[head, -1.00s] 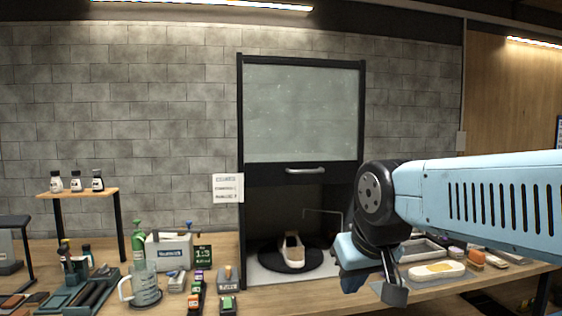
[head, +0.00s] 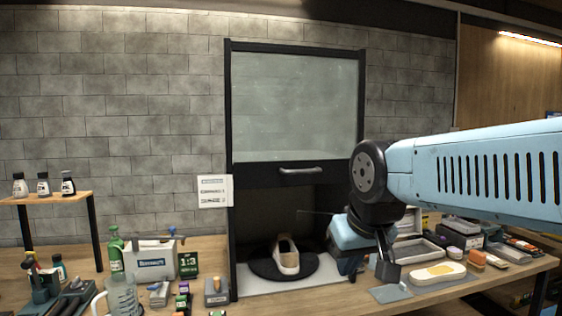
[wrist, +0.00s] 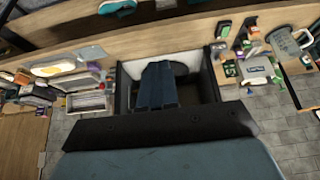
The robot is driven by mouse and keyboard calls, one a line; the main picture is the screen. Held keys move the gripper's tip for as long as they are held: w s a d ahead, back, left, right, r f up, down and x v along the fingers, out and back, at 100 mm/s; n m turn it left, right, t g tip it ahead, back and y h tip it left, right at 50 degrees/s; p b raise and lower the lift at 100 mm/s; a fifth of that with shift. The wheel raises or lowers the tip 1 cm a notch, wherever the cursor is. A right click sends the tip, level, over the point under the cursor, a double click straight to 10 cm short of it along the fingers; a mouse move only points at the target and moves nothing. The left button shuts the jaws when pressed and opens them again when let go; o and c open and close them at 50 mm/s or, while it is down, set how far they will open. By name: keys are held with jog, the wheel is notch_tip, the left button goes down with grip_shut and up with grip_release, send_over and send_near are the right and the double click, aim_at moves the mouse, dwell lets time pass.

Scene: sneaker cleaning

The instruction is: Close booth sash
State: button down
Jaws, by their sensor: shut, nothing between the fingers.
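The booth sash (head: 295,108) is a pale glass panel in a black frame, raised over the booth opening. Its grey bar handle (head: 301,171) is on the lower rail. A white and dark sneaker (head: 287,258) is on the black round turntable (head: 262,268) inside the booth. My gripper (head: 349,266) is low at the opening's right side, below and right of the handle, apart from it.
Bottles, a grey-white box (head: 150,260) and a jug (head: 121,297) stand left of the booth. Trays and brushes lie to its right, with a white oval dish (head: 437,273) near the front edge. A small shelf (head: 50,198) is at far left.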

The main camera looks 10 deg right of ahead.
jog(key=w+r, duration=1.5)
jog(key=t, duration=0.1)
send_near(288, 147)
jog(key=s+a, duration=0.1)
jog(key=s, duration=0.3)
jog(key=x, duration=0.9)
jog(key=shift+a+f, duration=0.15)
jog(key=shift+f, duration=0.05)
jog(key=shift+s+f, duration=0.2)
jog(key=shift+f, duration=0.75)
jog(key=shift+s+f, duration=0.2)
jog(key=shift+f, duration=0.75)
